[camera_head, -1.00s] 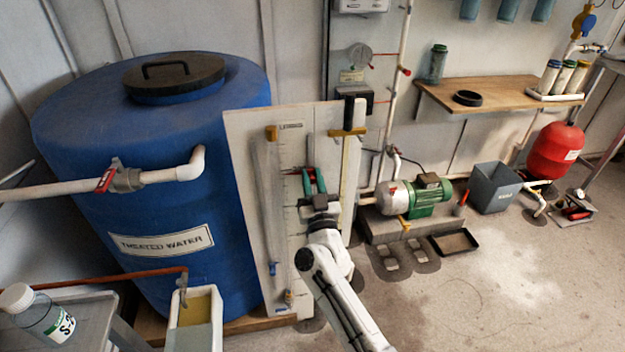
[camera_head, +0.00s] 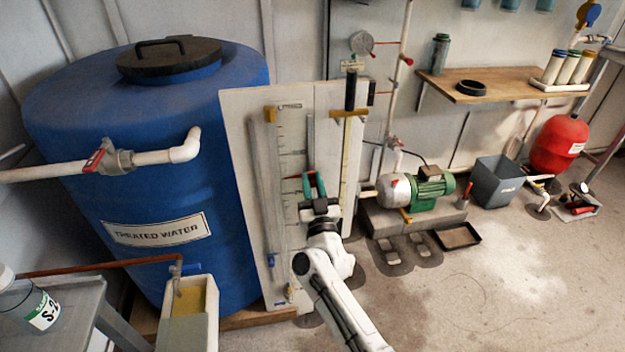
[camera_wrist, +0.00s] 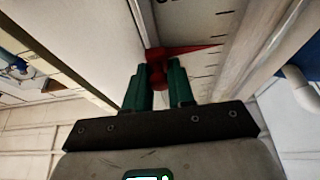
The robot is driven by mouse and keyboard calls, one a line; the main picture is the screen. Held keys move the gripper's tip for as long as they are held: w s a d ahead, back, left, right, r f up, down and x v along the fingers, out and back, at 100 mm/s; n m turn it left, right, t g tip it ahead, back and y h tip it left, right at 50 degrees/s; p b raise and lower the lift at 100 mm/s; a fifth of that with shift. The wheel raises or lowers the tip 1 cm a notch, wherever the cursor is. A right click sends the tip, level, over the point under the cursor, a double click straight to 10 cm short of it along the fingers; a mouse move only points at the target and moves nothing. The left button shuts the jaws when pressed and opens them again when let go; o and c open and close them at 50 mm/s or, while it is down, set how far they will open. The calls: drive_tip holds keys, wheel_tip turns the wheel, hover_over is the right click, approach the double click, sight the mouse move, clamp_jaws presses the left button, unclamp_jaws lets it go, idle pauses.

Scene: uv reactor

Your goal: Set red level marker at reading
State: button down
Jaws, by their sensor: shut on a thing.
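The level board (camera_head: 240,110) stands upright against the blue treated water tank and carries a scale (camera_head: 291,150) with tick marks. The red level marker (camera_wrist: 186,50) is a pointer lying across the scale's ticks in the wrist view, with a round red knob below it. In the head view it shows only as a small red tip (camera_head: 291,178) left of my gripper. My gripper (camera_wrist: 158,80) has green fingers shut on the marker's knob. In the head view my gripper (camera_head: 315,186) is in front of the board at about mid height. The numbers by the ticks are not readable.
A clear sight tube (camera_head: 268,190) runs along the board's left side. A yellow strip with a brown crosspiece (camera_head: 348,113) and black handle is on the right. Open floor lies in front right.

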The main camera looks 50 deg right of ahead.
wheel_tip(320, 180, down, 6)
drive_tip(key=b, duration=0.3)
drive_tip(key=shift+b, duration=0.3)
drive_tip(key=c, duration=1.1)
unclamp_jaws()
drive_tip(key=p+v, duration=0.1)
drive_tip(key=v, duration=1)
